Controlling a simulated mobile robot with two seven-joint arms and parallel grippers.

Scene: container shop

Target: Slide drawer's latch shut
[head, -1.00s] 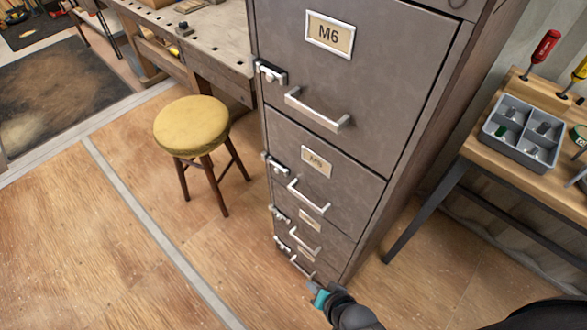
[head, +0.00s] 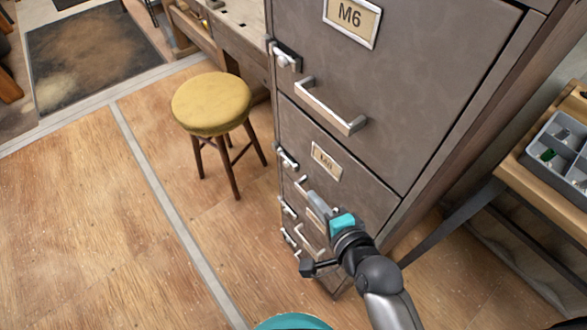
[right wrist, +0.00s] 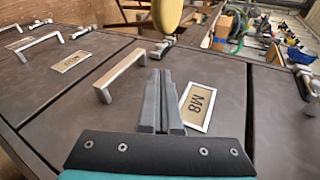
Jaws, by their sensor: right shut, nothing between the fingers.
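The grey drawer cabinet (head: 400,110) fills the right half of the head view. Its drawers have bar handles and metal latches along the left edge. The top visible latch (head: 285,57) is beside drawer M6, and the second latch (head: 287,160) is lower. My right gripper (head: 313,200) is shut and empty in front of the second drawer, below its label, hiding part of its handle. In the right wrist view, the shut fingers (right wrist: 160,80) lie between the M8 label (right wrist: 200,106) and a handle (right wrist: 122,74), pointing towards a latch (right wrist: 161,47). Contact is unclear. My left gripper is out of view.
A yellow stool (head: 212,105) stands left of the cabinet, by a workbench (head: 245,40). A side table (head: 545,190) with a grey tray (head: 560,150) is at the right. The wooden floor at left is clear.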

